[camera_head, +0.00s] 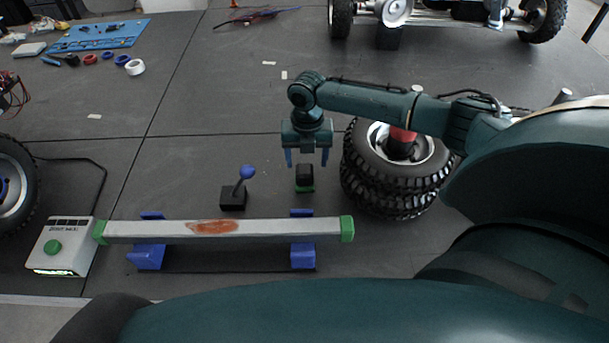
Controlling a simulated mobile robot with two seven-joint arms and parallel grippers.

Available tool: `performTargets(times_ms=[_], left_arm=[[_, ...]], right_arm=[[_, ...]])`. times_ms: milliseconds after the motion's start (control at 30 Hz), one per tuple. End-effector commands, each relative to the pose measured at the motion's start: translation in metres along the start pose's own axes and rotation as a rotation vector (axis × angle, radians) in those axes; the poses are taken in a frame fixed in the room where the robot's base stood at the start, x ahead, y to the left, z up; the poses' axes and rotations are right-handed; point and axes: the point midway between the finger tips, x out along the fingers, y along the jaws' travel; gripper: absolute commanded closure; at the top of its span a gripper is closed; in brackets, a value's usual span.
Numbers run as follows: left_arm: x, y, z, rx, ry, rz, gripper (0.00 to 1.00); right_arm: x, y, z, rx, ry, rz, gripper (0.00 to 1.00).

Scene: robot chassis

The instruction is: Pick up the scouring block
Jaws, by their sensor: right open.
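The scouring block (305,177) is a small dark block with a green lower edge. It rests on the dark floor, behind the right end of the long bar. My right gripper (307,161) has blue fingers pointing down, spread apart and empty. It hangs over the block, with the fingertips at about the height of the block's top in the picture; I cannot tell the exact gap. My left gripper is not in view.
A grey bar (270,228) with green ends and a rust-coloured patch lies on blue supports (146,257). A blue-knobbed lever (233,197) stands left of the block. Stacked tyres (360,165) stand close on the right. A white box (62,245) sits at left.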

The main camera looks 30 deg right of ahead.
Motion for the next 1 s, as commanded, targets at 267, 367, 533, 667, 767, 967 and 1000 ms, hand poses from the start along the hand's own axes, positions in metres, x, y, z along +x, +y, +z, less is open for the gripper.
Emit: performTargets(times_ms=[267,367,533,667,767,967,1000], left_arm=[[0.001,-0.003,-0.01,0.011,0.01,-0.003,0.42],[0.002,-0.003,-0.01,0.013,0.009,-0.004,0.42],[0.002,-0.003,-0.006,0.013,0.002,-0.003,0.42],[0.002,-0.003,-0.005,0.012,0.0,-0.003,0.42],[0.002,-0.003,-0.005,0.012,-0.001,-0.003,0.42],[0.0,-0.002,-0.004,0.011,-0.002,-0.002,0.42],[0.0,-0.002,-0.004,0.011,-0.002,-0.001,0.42]], right_arm=[[0.039,0.005,-0.001,0.0,0.002,-0.001,0.35],[0.044,0.005,-0.001,-0.001,0.001,-0.001,0.35],[0.045,0.005,-0.001,-0.001,0.001,-0.001,0.35],[0.045,0.005,-0.001,0.0,0.001,-0.001,0.42],[0.045,0.005,-0.001,0.0,0.001,0.0,0.5],[0.044,0.005,-0.001,0.0,0.001,0.0,0.66],[0.044,0.005,-0.001,0.0,0.001,0.0,0.7]])
